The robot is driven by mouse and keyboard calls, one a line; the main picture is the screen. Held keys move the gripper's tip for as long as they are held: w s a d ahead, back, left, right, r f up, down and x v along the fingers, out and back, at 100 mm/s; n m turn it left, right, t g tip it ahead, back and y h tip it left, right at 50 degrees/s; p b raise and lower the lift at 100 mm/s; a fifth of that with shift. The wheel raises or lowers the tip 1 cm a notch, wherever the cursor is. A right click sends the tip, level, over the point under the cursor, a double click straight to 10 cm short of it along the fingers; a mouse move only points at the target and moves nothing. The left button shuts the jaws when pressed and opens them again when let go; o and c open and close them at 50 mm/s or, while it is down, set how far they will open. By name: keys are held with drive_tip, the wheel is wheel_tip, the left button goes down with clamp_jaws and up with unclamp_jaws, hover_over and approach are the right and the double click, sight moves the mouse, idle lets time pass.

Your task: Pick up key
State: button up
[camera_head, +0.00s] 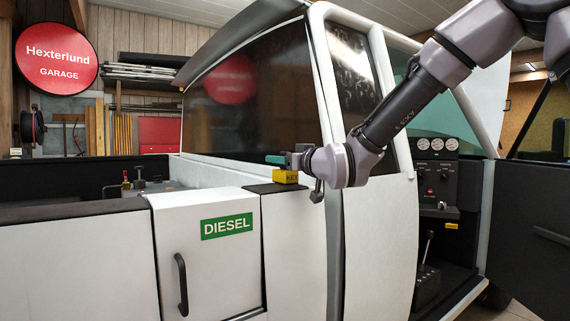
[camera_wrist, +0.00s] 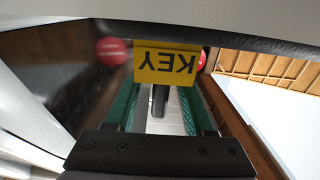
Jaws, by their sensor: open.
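A yellow block marked KEY (camera_head: 285,177) sits on a black pad on top of the white truck's side, beside the cab. In the wrist view its label (camera_wrist: 168,66) is upside down. A dark narrow piece (camera_wrist: 159,98), seemingly the key, shows below the label, between my green fingers. My gripper (camera_head: 276,159) is level and just above the yellow block; its teal finger shows from the side. In the wrist view my gripper (camera_wrist: 157,108) is open, with gaps on both sides of the dark piece. I cannot tell whether either finger touches it.
The white truck's cab pillar (camera_head: 328,100) and dark side window (camera_head: 250,90) stand close behind my gripper. A door marked DIESEL (camera_head: 205,255) is below left. The truck bed (camera_head: 90,185) holds small dark fittings. The open cab (camera_head: 437,210) is to the right.

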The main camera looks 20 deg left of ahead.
drive_tip(key=shift+x, duration=0.8)
clamp_jaws()
